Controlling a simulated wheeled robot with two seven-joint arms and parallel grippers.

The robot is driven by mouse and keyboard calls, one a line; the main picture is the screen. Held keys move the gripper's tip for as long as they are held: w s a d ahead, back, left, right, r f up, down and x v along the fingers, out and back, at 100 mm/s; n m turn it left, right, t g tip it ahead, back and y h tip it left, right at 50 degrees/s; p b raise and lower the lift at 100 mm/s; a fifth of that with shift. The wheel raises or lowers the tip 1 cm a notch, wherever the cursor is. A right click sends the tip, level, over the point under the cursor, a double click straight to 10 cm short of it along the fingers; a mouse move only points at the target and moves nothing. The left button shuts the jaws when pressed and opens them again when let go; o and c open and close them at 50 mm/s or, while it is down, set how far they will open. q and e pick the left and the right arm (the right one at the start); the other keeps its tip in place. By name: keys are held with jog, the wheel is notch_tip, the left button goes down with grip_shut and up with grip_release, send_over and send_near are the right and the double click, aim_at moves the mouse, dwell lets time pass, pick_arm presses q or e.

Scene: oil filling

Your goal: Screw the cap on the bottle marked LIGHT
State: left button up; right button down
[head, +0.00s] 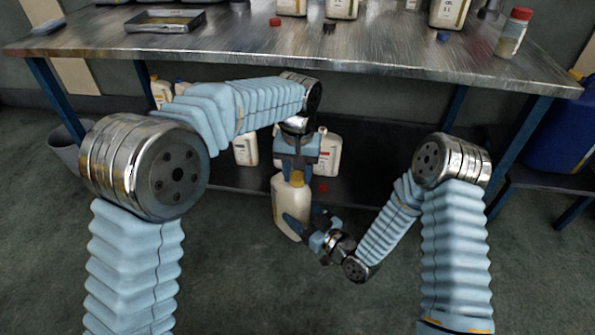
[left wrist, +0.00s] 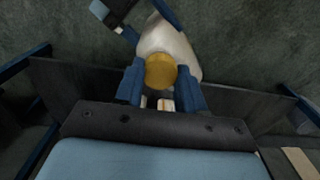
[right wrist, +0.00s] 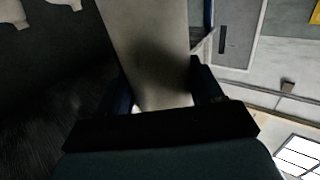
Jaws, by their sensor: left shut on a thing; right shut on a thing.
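A cream-white bottle (head: 286,209) hangs in the air in front of the bench, slightly tilted. Its yellow cap (head: 297,178) is at the mouth; whether it is threaded on cannot be told. My left gripper (head: 296,170) points down from above and is shut on the yellow cap, which shows between its fingers in the left wrist view (left wrist: 160,71). My right gripper (head: 299,226) is shut on the bottle's body from the lower right. The bottle's wall (right wrist: 145,50) fills the space between its fingers in the right wrist view. No marking on this bottle can be read.
The metal bench (head: 220,45) carries a tray (head: 165,21), several bottles along its back, loose red (head: 275,21) and blue (head: 443,37) caps, and a red-lidded jar (head: 513,32). Bottles (head: 245,150) stand on the low shelf behind. A blue drum (head: 560,130) is at right.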

pick_arm(q)
jog(key=shift+c, duration=0.9)
jog(key=o, duration=1.2)
jog(key=shift+o, duration=0.2)
notch_tip(320, 180, up, 12)
